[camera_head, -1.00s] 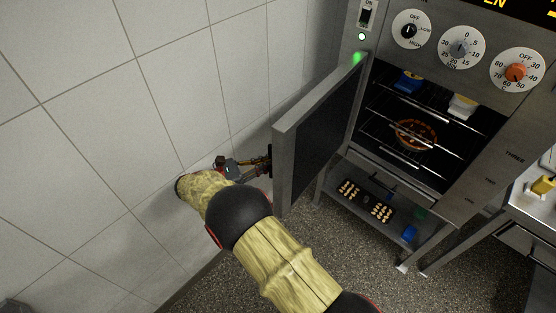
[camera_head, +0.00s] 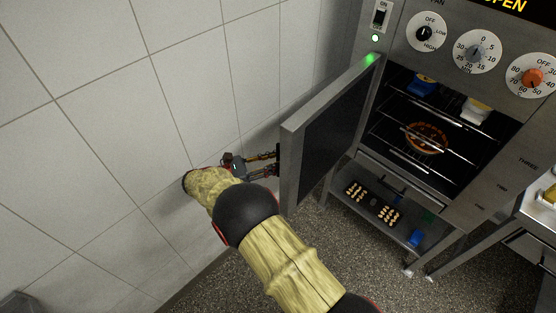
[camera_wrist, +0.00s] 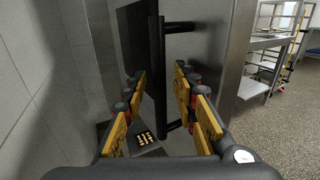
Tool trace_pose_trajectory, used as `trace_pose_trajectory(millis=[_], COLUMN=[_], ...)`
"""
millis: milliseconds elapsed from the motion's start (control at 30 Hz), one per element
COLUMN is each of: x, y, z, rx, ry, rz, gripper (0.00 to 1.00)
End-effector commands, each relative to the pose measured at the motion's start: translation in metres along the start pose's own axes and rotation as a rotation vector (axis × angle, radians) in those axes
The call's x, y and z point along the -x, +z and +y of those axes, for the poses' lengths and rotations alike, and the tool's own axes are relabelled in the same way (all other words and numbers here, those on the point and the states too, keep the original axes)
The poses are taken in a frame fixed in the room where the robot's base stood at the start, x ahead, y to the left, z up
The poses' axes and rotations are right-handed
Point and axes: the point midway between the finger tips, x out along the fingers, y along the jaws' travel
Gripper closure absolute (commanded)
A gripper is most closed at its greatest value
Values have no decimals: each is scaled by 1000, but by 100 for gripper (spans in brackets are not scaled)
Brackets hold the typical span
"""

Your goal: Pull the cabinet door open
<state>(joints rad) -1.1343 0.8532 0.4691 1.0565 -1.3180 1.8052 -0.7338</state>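The cabinet door (camera_head: 335,135) is a steel panel with a dark window. It stands swung wide open from the oven cabinet (camera_head: 470,155), with the inside exposed. My gripper (camera_head: 277,162) reaches to the door's outer side from the left in the head view, where the door hides the handle. In the wrist view the door handle (camera_wrist: 160,65), a black upright bar, stands between the spread yellow-and-black fingers of my gripper (camera_wrist: 160,78). There is a visible gap on both sides of the bar, so my gripper is open around it.
A white tiled wall (camera_head: 80,150) is close on the left of my arm. Inside the oven, a pie (camera_head: 425,138) sits on a wire rack. A dark tray of small baked pieces (camera_head: 373,204) lies on the shelf below. Speckled floor (camera_head: 340,255) is free in front.

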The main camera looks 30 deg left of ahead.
Motion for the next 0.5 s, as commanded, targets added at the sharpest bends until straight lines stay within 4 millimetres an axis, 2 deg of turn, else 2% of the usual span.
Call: trace_pose_trajectory(millis=[267, 367, 500], x=[5, 18, 45], y=[0, 0, 0], z=[0, 1, 1], rx=[-1, -2, -2], ry=[1, 2, 4], rz=[0, 1, 0], gripper=[72, 72, 72])
